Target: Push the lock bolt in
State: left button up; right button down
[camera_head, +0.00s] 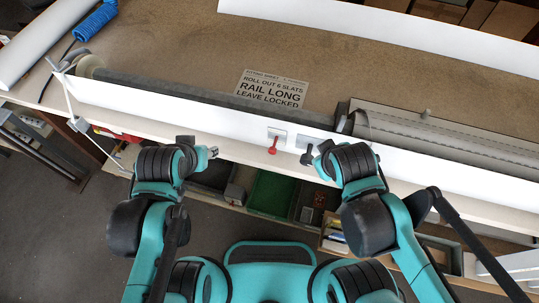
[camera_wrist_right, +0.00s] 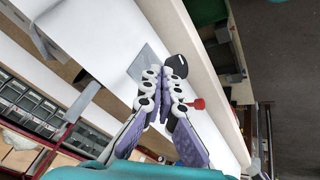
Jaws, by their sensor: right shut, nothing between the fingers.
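A pale plate (camera_head: 305,142) is on the white front panel (camera_head: 215,121), just above my right gripper (camera_head: 321,153). In the right wrist view, a black rounded knob (camera_wrist_right: 176,66) shows beside a grey plate (camera_wrist_right: 145,66). My right gripper (camera_wrist_right: 164,78) is shut and empty, its fingertips close to the knob; contact cannot be told. A red-ended lever (camera_head: 273,150) hangs from a small plate to the left; its red end (camera_wrist_right: 197,104) also shows in the wrist view. Which part is the lock bolt is unclear. My left gripper (camera_head: 211,153) is left of the lever, away from the panel fittings; its opening cannot be told.
A grey slatted roll (camera_head: 440,140) lies behind the panel at right. A sign (camera_head: 272,88) lies on the brown bench top (camera_head: 200,50). A blue coiled hose (camera_head: 95,20) is at the far left. Green and grey bins (camera_head: 270,193) sit under the bench edge.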

aim_at(272, 150)
jog(key=s+a+r+n+t+h+p, duration=0.1)
jog(key=s+a+n, duration=0.3)
jog(key=a+n, duration=0.7)
jog(key=s+a+n+t+h+p, duration=0.15)
jog(key=s+a+n, duration=0.35)
jog(key=n, duration=1.1)
jog(key=w+d+f+b, duration=0.1)
jog(key=w+f+b, duration=0.4)
jog(key=w, duration=0.6)
jog(key=shift+w+d+f, duration=0.4)
jog(key=shift+f, duration=0.5)
jog(key=shift+w, duration=0.1)
jog(key=w, duration=0.2)
jog(key=shift+w+d, duration=0.3)
jog(key=shift+d, duration=0.1)
jog(key=shift+r, duration=0.1)
